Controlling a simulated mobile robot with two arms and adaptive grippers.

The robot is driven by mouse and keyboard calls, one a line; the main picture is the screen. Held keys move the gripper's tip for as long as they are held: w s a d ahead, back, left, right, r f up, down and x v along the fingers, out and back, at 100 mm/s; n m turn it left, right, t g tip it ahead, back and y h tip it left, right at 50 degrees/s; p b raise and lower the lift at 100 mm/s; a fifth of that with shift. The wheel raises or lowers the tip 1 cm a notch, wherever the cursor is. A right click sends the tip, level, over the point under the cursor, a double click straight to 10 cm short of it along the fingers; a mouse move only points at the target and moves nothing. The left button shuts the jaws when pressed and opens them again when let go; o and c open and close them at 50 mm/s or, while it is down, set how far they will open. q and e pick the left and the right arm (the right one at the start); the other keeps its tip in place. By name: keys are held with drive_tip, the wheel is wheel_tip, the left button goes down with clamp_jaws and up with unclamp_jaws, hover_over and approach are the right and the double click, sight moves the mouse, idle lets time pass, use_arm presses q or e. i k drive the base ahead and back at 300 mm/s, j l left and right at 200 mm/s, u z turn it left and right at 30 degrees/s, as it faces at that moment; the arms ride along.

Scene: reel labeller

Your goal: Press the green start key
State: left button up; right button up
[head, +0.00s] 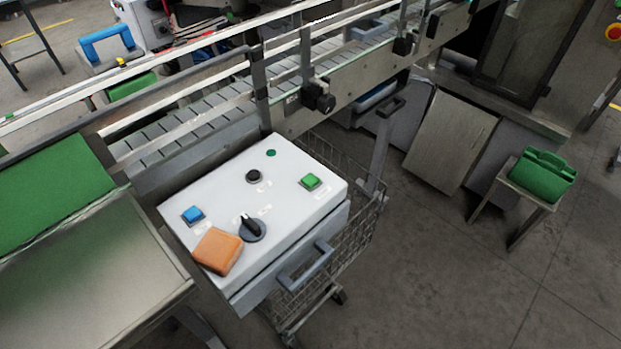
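A small round green spot (271,153), flatter than the key, lies near the panel's back edge. Neither of my grippers shows in the head view.
An orange block (217,251) lies on the panel's front left, beside the rotary switch. A grey handle (305,264) sticks out of the panel's front. A conveyor with rails (190,121) runs behind. A steel table (90,280) stands left.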

sight(309, 180)
drive_tip(key=l+u, duration=0.45)
drive_tip(key=l, duration=1.8)
